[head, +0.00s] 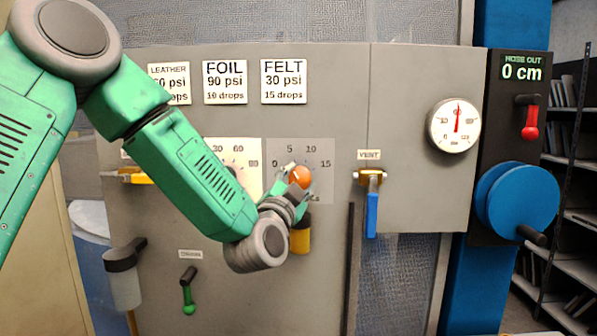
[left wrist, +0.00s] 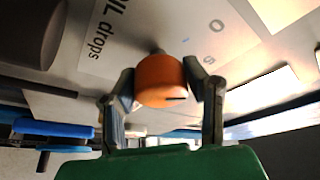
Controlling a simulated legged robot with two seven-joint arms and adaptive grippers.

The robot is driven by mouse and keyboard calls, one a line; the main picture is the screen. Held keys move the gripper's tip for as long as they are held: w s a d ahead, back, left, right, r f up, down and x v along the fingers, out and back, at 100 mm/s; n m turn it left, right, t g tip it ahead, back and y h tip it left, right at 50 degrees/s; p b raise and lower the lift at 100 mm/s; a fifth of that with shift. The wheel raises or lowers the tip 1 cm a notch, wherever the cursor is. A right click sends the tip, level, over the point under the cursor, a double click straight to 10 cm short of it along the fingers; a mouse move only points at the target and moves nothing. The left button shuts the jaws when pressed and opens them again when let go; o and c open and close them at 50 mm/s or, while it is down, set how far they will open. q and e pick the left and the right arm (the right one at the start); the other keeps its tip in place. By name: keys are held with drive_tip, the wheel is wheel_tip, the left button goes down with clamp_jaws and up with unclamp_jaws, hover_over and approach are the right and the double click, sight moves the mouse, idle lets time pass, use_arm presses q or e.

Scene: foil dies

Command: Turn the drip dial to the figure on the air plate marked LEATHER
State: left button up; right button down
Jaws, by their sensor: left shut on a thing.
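The orange drip dial (head: 299,176) sits on a grey scale plate (head: 325,185) marked 0, 5, 10 and 15. My left gripper (head: 297,181) is shut on the dial. In the left wrist view the two fingers (left wrist: 160,88) stand on either side of the orange dial (left wrist: 160,80), and a small dark mark shows on its rim. I cannot tell which figure it points to. The LEATHER plate (head: 169,70) is at the upper left; my arm covers part of its figures, including the start of the drops line. My right gripper is not in view.
FOIL (head: 225,82) and FELT (head: 284,82) plates hang beside it. A psi scale (head: 240,155) is left of the drip plate. A blue-handled vent valve (head: 371,200), a gauge (head: 454,125) and a blue hose reel (head: 518,202) lie to the right. A yellow cylinder (head: 300,238) hangs below the dial.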

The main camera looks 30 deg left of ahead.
sight(298, 183)
use_arm(q)
drive_tip(key=shift+d+r+m+h+p, duration=0.1)
drive_tip(key=shift+m+h+p, duration=0.5)
drive_tip(key=shift+m, duration=0.6)
drive_tip(key=o, duration=1.2)
drive_tip(key=shift+c, duration=0.2)
drive_tip(key=shift+d, duration=0.15)
drive_tip(key=shift+s+d, duration=0.1)
drive_tip(key=shift+s, duration=0.05)
drive_tip(key=v, duration=0.6)
drive_tip(key=shift+s, duration=0.1)
drive_tip(key=shift+s+d+f, duration=0.1)
drive_tip(key=shift+s+f, duration=0.1)
drive_tip(key=shift+s, duration=0.3)
